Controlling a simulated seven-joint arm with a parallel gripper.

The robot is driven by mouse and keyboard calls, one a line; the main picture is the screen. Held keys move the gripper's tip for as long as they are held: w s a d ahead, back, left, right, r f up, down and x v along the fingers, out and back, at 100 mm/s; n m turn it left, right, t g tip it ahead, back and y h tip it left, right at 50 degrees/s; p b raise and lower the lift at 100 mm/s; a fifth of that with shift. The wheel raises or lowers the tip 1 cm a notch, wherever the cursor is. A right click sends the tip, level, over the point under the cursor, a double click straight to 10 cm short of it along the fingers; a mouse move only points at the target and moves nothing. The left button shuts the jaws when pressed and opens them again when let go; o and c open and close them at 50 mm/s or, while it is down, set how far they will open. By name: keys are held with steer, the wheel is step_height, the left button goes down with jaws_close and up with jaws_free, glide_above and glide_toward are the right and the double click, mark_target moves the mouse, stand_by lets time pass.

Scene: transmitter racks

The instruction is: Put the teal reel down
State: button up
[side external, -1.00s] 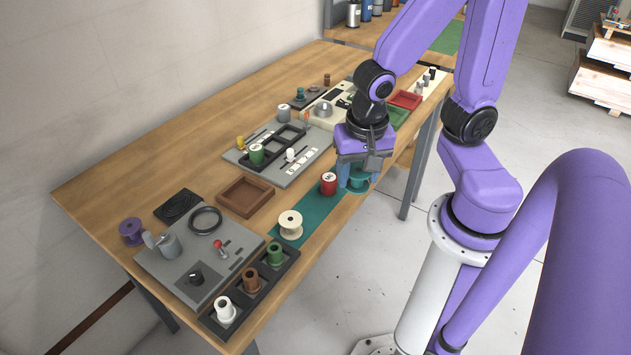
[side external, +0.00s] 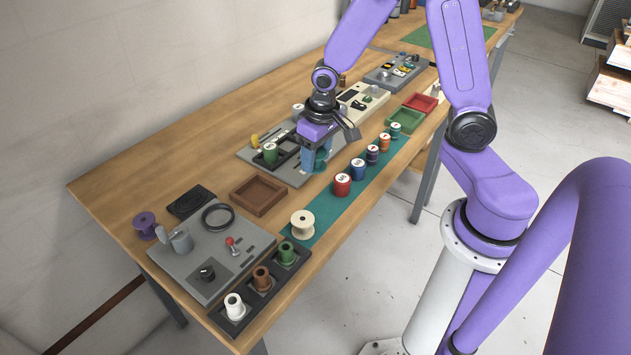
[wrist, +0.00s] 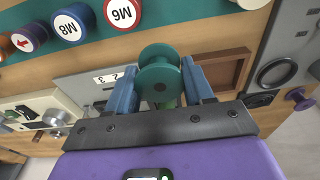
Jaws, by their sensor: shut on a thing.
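The teal reel (wrist: 158,72) is held between the two blue fingers of my gripper (wrist: 160,88) in the wrist view. In the side view my gripper (side external: 316,150) is over the right part of the grey panel (side external: 297,178) with the black tray, and the teal reel (side external: 322,161) shows between its fingers. I cannot tell whether the reel touches anything below. A green-topped reel (side external: 270,152) stands in the left part of the black tray; my gripper hides much of the rest.
A teal mat (side external: 326,213) in front bears a cream reel (side external: 302,223), a red-sided canister (side external: 342,185) and several others in a row. An empty brown tray (side external: 258,196) lies left of the panel. Bare wood lies behind the panel.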

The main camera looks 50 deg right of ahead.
steer(key=w+d+r+m, duration=0.1)
steer(key=w+d+r, duration=0.15)
steer(key=w, duration=0.55)
steer(key=w+d+r+m, duration=0.1)
steer(key=w+r, duration=0.2)
steer(key=w, duration=0.5)
glide_above(241, 138)
steer(key=s, duration=0.1)
step_height(241, 138, down, 9)
steer(key=shift+a, duration=0.15)
steer(key=shift+w+f, duration=0.2)
steer(key=shift+f, duration=1.6)
